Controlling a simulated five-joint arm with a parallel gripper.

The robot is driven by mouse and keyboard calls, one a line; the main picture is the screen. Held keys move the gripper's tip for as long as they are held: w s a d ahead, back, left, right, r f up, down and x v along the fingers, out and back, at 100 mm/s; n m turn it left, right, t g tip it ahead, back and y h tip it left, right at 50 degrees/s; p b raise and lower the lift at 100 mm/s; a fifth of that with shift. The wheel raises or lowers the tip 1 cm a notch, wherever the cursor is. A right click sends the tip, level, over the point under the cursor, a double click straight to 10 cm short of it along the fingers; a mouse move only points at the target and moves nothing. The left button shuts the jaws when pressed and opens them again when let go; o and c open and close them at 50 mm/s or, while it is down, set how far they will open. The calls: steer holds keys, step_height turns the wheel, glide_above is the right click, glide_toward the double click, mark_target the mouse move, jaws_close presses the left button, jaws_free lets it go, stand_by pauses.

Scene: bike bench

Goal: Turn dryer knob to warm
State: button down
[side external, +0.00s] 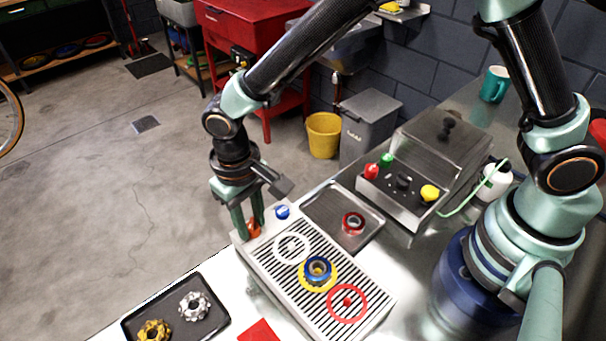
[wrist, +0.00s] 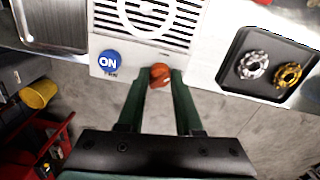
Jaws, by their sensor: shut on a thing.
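The dryer (side external: 262,262) is a pale box with a slotted top, at the front of the bench. Its orange-red knob (side external: 255,230) is on the end panel, beside a round blue button (side external: 283,212). The wrist view shows the button (wrist: 109,62) reading "ON" to the left of the knob (wrist: 160,74). My gripper (side external: 249,230) comes down over that end with its green fingers on either side of the knob. In the wrist view my gripper (wrist: 159,79) is shut on it. The fingers hide the knob's sides, and I cannot read its setting.
On the slotted top lie a white ring (side external: 292,248), a blue and yellow part (side external: 318,271) and a red ring (side external: 347,303). A black tray (side external: 215,283) with silver and gold cogs is nearby. A metal tray (side external: 322,208) and a control box (side external: 402,205) stand behind.

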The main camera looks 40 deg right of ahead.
mark_target(249, 227)
steer(key=shift+s+a+m, duration=0.15)
steer(key=shift+m, duration=0.15)
stand_by(0.4)
steer(key=c, duration=0.6)
jaws_free()
steer(key=r, duration=1.2)
steer(key=shift+w+a, duration=0.1)
steer(key=shift+w, duration=0.1)
